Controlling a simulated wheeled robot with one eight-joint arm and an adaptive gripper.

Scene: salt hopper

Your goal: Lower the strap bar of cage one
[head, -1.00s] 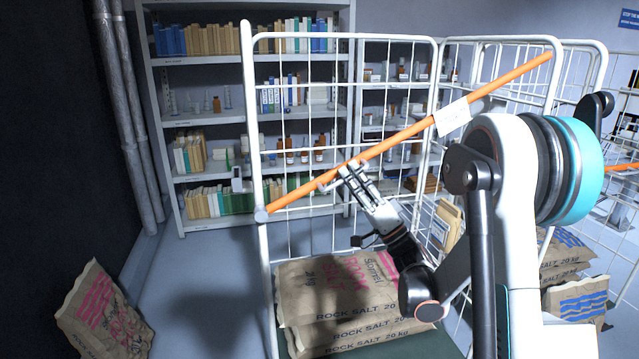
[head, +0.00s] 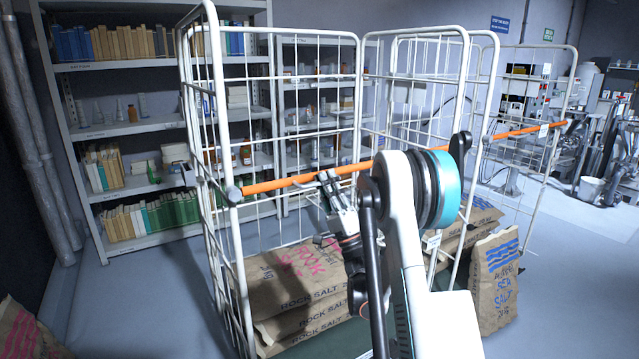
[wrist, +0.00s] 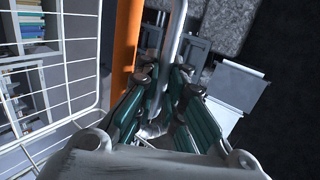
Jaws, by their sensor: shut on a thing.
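The orange strap bar (head: 285,183) of the near cage (head: 213,90) runs from a grey pivot at the left front post. It rises gently to the right, close to level. In the wrist view the bar (wrist: 126,45) passes left of my fingers (wrist: 164,78). They close around a pale grey rod (wrist: 177,35) beside the bar, which looks like its handle; the join is hidden.
Salt sacks (head: 290,285) lie stacked in the near cage. Another cage (head: 572,75) with an orange bar (head: 530,132) stands to the right, and a salt sack (head: 495,280) stands near it. Shelves (head: 160,130) are behind.

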